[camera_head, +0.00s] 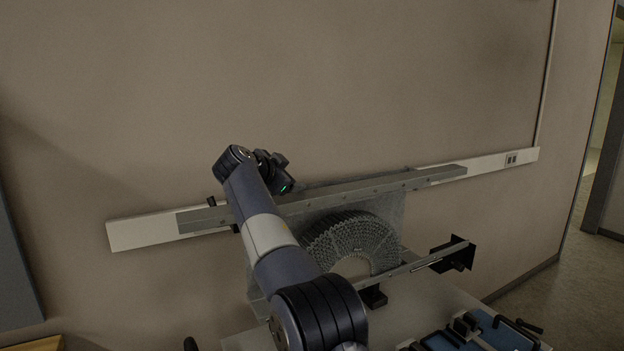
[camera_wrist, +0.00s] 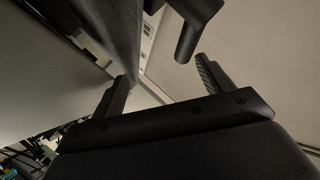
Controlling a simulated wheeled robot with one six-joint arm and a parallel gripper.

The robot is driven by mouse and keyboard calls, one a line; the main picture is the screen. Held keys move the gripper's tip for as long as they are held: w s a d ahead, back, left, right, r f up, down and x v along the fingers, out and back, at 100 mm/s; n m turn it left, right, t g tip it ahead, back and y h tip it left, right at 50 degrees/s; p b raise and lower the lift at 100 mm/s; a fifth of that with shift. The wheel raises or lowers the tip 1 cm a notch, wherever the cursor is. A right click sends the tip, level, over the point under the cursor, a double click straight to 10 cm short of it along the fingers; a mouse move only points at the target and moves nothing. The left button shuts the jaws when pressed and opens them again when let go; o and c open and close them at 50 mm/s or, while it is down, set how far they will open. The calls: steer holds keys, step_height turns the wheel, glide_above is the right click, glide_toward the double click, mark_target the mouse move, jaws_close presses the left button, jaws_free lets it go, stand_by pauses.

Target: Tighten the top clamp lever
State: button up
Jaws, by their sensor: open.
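The curved grey lattice specimen (camera_head: 350,236) stands in a frame under a long metal top bar (camera_head: 385,186). In the wrist view a black lever-like part (camera_wrist: 187,35), probably the top clamp lever, hangs from the upper edge beside a grey bar (camera_wrist: 105,28). My gripper (camera_wrist: 162,70) is open with nothing between its fingers. The lever's rounded end lies ahead of the gap, nearer the right finger; I cannot tell whether they touch. In the head view my gripper (camera_head: 281,180) is at the top bar, partly hidden, and I cannot pick out the lever there.
A lower bar (camera_head: 408,268) ends at a black bracket (camera_head: 456,253) on the right. A blue tray with black parts (camera_head: 480,333) lies at the lower right. A pale wall rail (camera_head: 150,231) runs behind the top bar. The wall above is bare.

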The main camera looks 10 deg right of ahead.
steer(key=b+v, duration=0.1)
steer(key=v, duration=0.3)
steer(key=shift+s+a+r, duration=0.1)
stand_by(0.4)
